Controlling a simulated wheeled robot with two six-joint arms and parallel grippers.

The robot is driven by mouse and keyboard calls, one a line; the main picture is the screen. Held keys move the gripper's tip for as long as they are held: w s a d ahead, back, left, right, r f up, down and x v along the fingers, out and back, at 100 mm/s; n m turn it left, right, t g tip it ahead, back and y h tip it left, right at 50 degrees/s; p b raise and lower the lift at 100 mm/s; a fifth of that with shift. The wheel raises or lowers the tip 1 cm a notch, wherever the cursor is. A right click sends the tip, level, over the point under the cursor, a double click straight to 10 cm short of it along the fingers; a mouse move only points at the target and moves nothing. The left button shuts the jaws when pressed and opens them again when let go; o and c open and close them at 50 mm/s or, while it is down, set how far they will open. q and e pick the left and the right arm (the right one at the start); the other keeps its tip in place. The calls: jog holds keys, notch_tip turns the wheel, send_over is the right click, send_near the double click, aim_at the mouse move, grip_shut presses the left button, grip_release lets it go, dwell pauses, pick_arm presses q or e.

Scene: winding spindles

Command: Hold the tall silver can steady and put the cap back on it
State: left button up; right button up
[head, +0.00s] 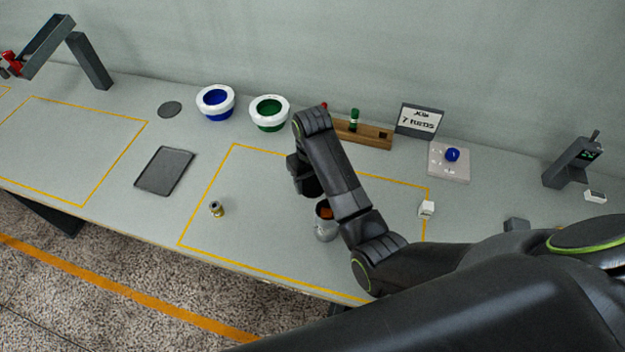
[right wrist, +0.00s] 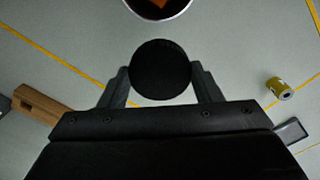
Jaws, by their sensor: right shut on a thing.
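The tall silver can (head: 325,230) stands upright and open on the bench in the head view, inside the yellow outline, with something orange inside. Its open mouth (right wrist: 150,10) is cut off by the top edge of the right wrist view. My right gripper (right wrist: 160,80) is shut on a round black cap (right wrist: 160,69), one finger on each side. The cap is apart from the can's mouth in that view. In the head view my right gripper (head: 309,186) is dark, partly hidden by my arm, and just up and left of the can. My left gripper is not in view.
A small brass-coloured spool (head: 216,209) stands left of the can. Behind are a blue bowl (head: 215,103), a green bowl (head: 269,114), a wooden rack (head: 372,136) and a sign (head: 419,119). A dark tray (head: 165,171) lies left; a white block (head: 426,209) is right.

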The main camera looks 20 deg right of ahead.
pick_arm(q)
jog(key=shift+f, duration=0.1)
pick_arm(e)
jog(key=shift+f, duration=0.1)
notch_tip(320, 180, down, 8)
jog(key=b, duration=0.8)
jog(key=shift+f, duration=0.15)
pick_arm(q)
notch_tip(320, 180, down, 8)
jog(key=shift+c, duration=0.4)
